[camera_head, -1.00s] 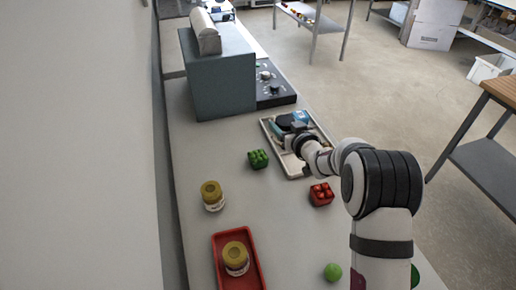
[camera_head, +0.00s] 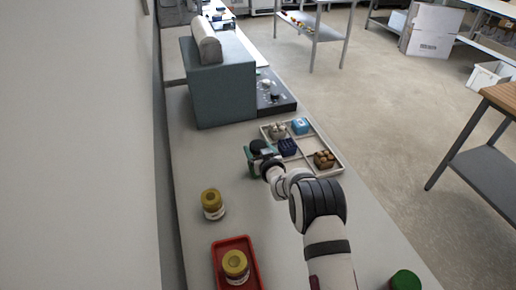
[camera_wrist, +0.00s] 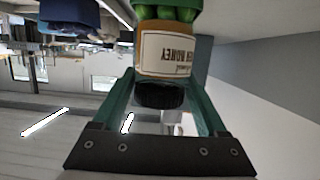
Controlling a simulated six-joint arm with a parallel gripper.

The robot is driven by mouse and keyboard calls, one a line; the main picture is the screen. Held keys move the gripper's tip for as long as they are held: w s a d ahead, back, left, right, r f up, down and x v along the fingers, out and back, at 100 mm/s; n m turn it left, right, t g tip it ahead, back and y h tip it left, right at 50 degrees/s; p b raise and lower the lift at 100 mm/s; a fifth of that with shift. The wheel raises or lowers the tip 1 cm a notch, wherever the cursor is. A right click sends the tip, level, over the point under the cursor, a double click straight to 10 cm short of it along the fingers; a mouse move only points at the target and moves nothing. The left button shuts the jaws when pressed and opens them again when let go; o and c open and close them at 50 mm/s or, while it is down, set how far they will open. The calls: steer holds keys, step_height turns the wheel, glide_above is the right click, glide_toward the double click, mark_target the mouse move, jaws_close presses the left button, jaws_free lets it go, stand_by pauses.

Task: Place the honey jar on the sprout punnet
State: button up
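In the wrist view, which is upside down, the honey jar (camera_wrist: 168,54) is amber with a white label and a black lid (camera_wrist: 160,95). My gripper (camera_wrist: 163,80) has a teal finger on each side of it and looks shut on the jar. Bright green rounded sprouts (camera_wrist: 176,13) show directly beyond the jar's base; the jar appears on or just above them, and contact is unclear. In the head view, my gripper (camera_head: 256,156) is over the counter left of the divided tray, with the black lid (camera_head: 259,146) showing.
The divided tray (camera_head: 337,171) holds several small punnets. A yellow-lidded jar (camera_head: 213,204) stands on the counter; another (camera_head: 235,267) stands in a red tray (camera_head: 222,244). A grey-blue box-shaped machine (camera_head: 225,97) stands behind. My arm covers the counter's right middle.

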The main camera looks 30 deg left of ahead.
steer(key=shift+o, duration=1.3)
